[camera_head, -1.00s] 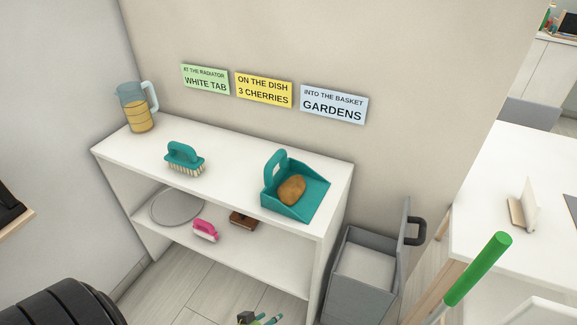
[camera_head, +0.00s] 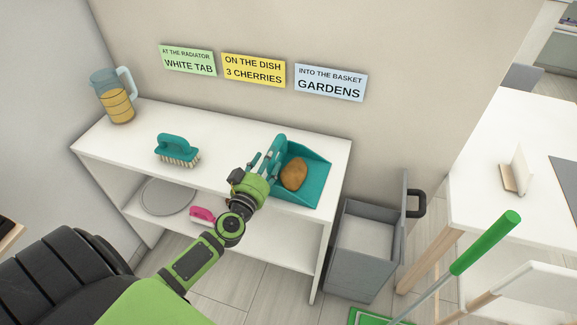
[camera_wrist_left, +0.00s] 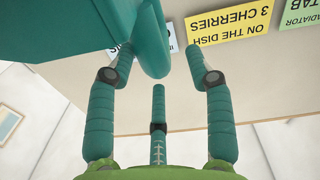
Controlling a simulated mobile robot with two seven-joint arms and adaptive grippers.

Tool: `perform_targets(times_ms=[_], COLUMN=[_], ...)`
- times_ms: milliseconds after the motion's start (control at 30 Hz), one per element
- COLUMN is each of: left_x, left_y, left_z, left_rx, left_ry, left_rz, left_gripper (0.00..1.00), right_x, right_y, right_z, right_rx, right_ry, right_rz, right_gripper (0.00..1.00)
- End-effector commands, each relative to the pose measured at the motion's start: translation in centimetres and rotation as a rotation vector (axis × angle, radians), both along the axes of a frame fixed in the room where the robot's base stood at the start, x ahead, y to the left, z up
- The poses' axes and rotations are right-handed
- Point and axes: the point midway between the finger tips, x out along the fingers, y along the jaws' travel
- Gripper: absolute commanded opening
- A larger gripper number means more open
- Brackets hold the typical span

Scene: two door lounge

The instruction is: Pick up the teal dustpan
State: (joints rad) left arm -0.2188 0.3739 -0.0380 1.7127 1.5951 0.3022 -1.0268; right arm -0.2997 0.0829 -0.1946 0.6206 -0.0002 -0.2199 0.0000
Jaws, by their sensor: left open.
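The teal dustpan (camera_head: 315,172) sits on the right part of the white shelf's top, with a brown potato-like lump (camera_head: 294,175) in its pan. My right gripper is not in view.
The white shelf (camera_head: 215,135) also carries a teal brush (camera_head: 177,148) and a jug (camera_head: 113,97). A grey plate (camera_head: 167,196) and a pink brush (camera_head: 203,214) are on its lower board. A grey bin (camera_head: 362,245) stands right of it. A green-handled pole (camera_head: 486,242) is in front.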

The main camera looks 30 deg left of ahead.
Motion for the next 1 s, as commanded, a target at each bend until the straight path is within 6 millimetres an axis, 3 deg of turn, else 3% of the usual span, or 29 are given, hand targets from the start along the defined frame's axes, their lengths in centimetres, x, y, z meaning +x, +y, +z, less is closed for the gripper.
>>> perform_targets(times_ms=[233, 500, 833, 967, 1000], left_x=[2.0, 5.8, 6.5, 6.5, 6.5], left_y=[0.3, 0.9, 1.0, 1.0, 1.0], left_z=[0.0, 0.1, 0.2, 0.2, 0.2], left_rx=[0.001, 0.001, 0.001, 0.001, 0.001], left_ry=[0.000, 0.000, 0.002, 0.002, 0.002], left_rz=[-0.002, -0.001, -0.002, -0.002, -0.002], left_gripper=[0.52, 0.52, 0.52, 0.00, 0.00], right_x=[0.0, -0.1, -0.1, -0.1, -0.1], right_y=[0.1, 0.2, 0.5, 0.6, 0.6], right_z=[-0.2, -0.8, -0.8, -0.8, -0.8], right_rx=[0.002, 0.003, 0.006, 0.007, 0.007], right_ry=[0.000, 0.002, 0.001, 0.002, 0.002], right_rz=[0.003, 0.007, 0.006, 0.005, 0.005], right_gripper=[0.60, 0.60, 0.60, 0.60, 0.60])
